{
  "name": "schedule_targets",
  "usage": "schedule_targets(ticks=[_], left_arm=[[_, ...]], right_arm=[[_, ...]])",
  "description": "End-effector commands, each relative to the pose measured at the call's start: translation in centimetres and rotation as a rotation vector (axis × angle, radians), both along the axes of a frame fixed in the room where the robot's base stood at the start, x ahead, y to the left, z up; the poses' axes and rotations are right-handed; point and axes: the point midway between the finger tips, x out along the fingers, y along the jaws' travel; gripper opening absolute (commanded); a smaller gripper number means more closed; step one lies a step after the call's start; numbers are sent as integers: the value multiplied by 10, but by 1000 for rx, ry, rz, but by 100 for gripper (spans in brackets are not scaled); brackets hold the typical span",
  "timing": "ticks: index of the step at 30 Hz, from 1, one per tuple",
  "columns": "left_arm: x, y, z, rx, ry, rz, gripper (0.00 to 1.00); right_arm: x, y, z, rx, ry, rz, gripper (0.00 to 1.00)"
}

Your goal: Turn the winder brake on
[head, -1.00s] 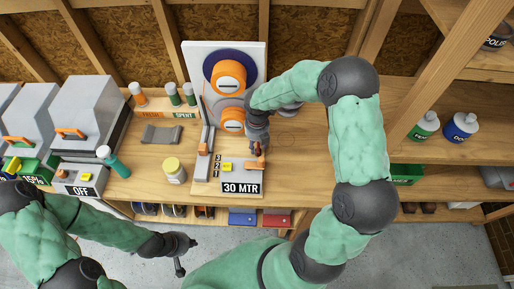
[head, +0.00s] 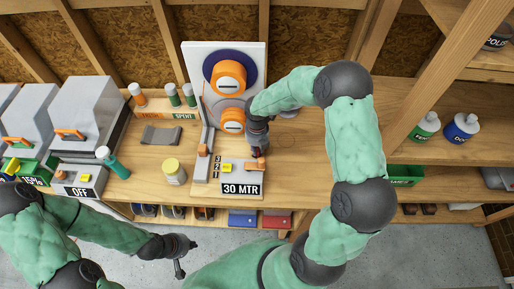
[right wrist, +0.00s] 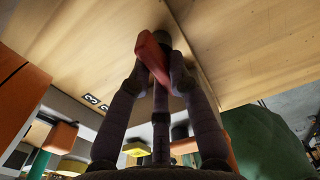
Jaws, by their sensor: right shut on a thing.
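The winder stands mid-bench, with a white back panel, an upper spool (head: 230,77) and a lower orange-hubbed spool (head: 231,121). Its grey front box (head: 243,176) carries a yellow button and a 30 MTR display (head: 240,189). My right gripper (head: 259,151) is over the right side of this box, shut on a red-orange lever handle (right wrist: 152,57), which stands between its fingers (right wrist: 160,85) in the right wrist view. The gripper hides most of the lever in the head view. My left gripper (head: 179,266) hangs in front of the bench, away from the winder; its jaw opening is unclear.
A yellow-lidded jar (head: 173,172) stands left of the winder, with a grey tray (head: 160,136) behind it. The bench right of my right arm is mostly clear.

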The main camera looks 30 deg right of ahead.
Motion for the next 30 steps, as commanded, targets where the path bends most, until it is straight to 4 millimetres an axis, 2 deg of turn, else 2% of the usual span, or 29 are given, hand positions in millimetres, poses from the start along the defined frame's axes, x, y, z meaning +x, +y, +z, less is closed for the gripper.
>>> schedule_targets(ticks=[11,30], left_arm=[[0,0,3,0,0,0,0],[0,0,1,0,0,0,0]], right_arm=[[1,0,0,0,0,-156,0],[6,0,0,1,0,-750,0]])
